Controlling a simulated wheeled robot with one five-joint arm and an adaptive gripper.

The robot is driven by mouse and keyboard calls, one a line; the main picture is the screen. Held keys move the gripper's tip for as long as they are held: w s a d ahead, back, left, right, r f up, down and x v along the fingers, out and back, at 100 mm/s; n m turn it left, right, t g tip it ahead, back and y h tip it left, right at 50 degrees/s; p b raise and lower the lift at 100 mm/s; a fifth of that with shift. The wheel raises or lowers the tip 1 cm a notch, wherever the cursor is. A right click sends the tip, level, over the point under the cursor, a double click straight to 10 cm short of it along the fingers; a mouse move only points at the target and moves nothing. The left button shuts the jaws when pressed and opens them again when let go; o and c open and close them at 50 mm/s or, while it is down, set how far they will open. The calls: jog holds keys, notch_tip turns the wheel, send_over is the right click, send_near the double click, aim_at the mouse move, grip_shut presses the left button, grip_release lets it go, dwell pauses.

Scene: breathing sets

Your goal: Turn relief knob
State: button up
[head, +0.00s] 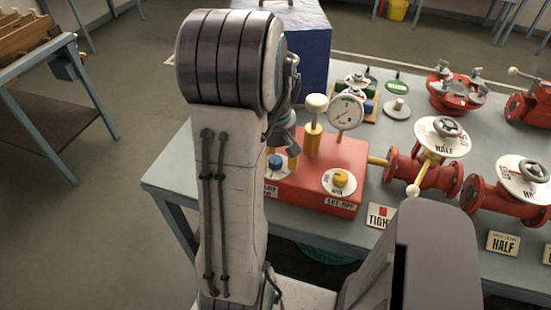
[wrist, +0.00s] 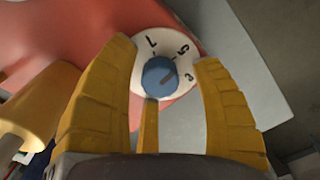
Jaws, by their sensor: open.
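A blue knob (wrist: 159,77) sits on a white numbered dial (wrist: 137,47) in the wrist view. The knob also shows in the head view (head: 274,162), on the left part of a red box (head: 318,160). The label below it is partly hidden by my arm. My gripper (wrist: 165,52) is open, with yellow fingers on either side of the knob. I cannot tell whether they touch it. In the head view my gripper (head: 284,157) is largely behind my arm.
A yellow knob (head: 341,180) on a white dial sits to the right, above a "LET-OFF" label. A gauge (head: 346,111) and a yellow post with a white cap (head: 315,115) stand on the red box. Red valves (head: 442,165) are further right. A blue box (head: 312,50) stands behind.

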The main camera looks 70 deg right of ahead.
jog(key=shift+o, duration=0.2)
jog(key=c, duration=1.2)
grip_shut()
jog(key=o, duration=1.2)
grip_release()
jog(key=shift+c, duration=0.2)
notch_tip(320, 180, up, 12)
